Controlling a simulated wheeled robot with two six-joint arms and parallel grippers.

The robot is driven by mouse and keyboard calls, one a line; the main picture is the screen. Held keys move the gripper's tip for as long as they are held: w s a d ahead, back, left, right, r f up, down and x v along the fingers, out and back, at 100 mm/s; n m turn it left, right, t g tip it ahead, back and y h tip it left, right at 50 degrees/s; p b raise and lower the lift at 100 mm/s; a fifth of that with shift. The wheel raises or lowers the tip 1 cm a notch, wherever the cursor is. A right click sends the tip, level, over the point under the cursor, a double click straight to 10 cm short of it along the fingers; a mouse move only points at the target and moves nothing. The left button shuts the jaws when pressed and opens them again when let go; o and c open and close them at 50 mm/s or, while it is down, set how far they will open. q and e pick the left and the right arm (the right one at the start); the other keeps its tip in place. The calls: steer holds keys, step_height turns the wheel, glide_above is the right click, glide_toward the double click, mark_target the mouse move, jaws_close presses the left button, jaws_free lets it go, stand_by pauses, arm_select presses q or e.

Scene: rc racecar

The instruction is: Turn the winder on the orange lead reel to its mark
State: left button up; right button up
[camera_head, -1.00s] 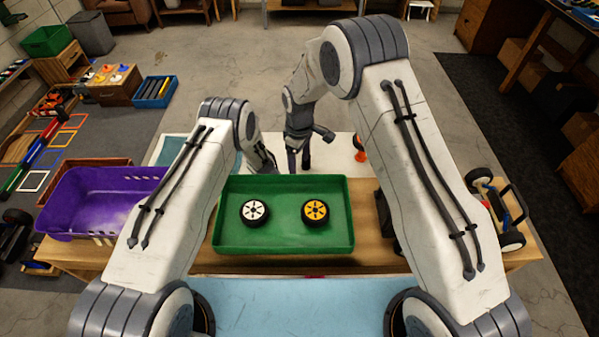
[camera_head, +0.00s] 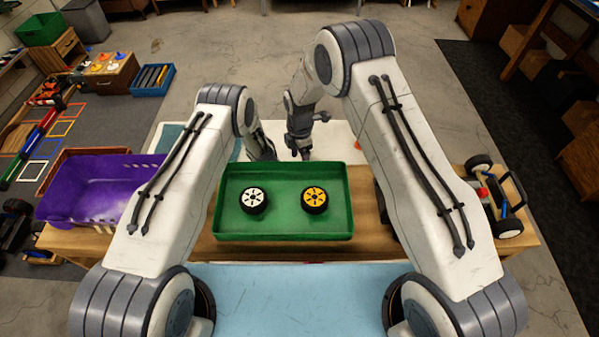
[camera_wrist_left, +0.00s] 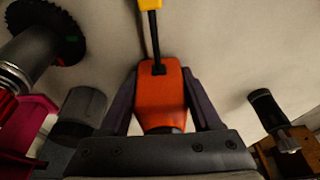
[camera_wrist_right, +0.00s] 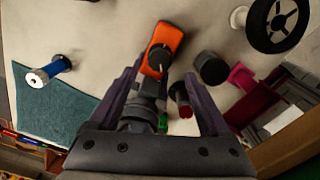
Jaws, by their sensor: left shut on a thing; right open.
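The orange lead reel (camera_wrist_left: 161,97) is between the closed fingers of my left gripper (camera_wrist_left: 159,76) in the left wrist view. A black rod with a yellow end runs up from it. In the right wrist view, the orange body (camera_wrist_right: 161,42) carries a dark round knob (camera_wrist_right: 158,58), apparently the winder, with a thin pale line. I cannot tell whether the line meets a mark. My right gripper (camera_wrist_right: 160,80) is open, its fingers apart below the reel. In the head view, my left gripper (camera_head: 263,151) and right gripper (camera_head: 301,150) are close together beyond the green tray.
The green tray (camera_head: 284,231) holds a white-rimmed and a yellow-rimmed wheel. A purple basket (camera_head: 90,200) stands left and a car chassis (camera_head: 500,200) right. A dark cylinder (camera_wrist_right: 211,68), blue spool (camera_wrist_right: 48,69) and large wheel (camera_wrist_right: 277,22) are near the right gripper.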

step_height(320, 180, down, 7)
steer(key=shift+f, duration=0.1)
stand_by(0.3)
jaws_close()
